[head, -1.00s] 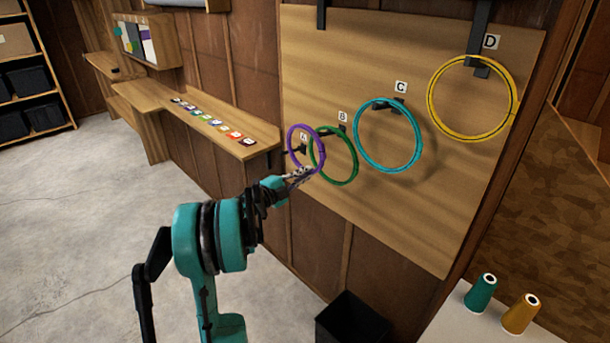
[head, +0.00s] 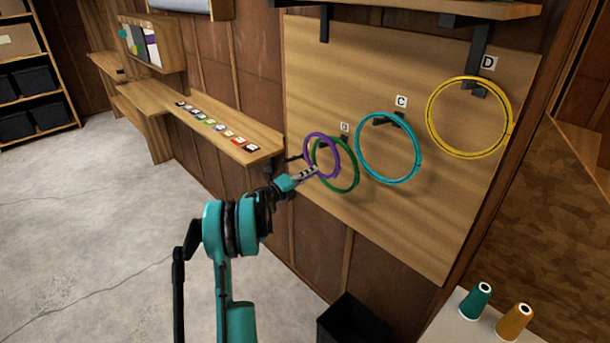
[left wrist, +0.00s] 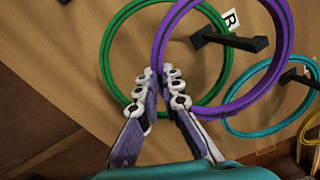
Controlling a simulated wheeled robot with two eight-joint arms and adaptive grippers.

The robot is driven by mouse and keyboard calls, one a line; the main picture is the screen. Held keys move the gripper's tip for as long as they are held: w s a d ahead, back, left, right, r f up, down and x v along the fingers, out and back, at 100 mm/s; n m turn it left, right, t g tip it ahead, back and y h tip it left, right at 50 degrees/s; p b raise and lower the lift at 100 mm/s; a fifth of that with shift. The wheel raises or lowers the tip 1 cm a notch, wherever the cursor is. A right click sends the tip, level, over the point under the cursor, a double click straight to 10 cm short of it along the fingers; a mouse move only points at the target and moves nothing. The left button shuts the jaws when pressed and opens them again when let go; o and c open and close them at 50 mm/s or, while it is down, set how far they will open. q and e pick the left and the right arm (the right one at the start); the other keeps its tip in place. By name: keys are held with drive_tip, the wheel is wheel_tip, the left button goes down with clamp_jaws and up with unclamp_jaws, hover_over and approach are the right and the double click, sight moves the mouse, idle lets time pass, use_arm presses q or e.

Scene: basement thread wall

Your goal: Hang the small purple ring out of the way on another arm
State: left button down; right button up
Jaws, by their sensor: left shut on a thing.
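My left gripper (head: 312,172) is shut on the lower part of the small purple ring (head: 306,152); its fingers also show in the left wrist view (left wrist: 165,78), pinching the purple ring (left wrist: 288,62). The ring is upright, in front of the board. The green ring (head: 354,178) hangs at the arm labelled B (left wrist: 232,40), behind the purple ring. In the left wrist view the arm B lies inside the outline of the purple ring; I cannot tell whether the ring is around it. The label A is not visible. My right gripper is not in view.
A teal ring (head: 418,160) hangs at C and a larger yellow ring (head: 430,118) at D, farther right on the wooden board (head: 420,225). A shelf (head: 235,130) with small coloured cards is at left. Two thread spools (head: 477,300) and a dark bin (head: 352,322) are below.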

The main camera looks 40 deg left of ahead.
use_arm(q)
drive_tip(key=shift+w+d+f+b, duration=0.1)
drive_tip(key=shift+w+f+b, duration=0.8)
drive_tip(key=shift+w+f, duration=0.5)
drive_tip(key=shift+s, duration=0.1)
drive_tip(key=c, duration=1.4)
unclamp_jaws()
drive_tip(key=shift+c, duration=0.2)
drive_tip(key=s+b, duration=0.1)
drive_tip(key=s, duration=0.8)
drive_tip(key=shift+a, duration=0.35)
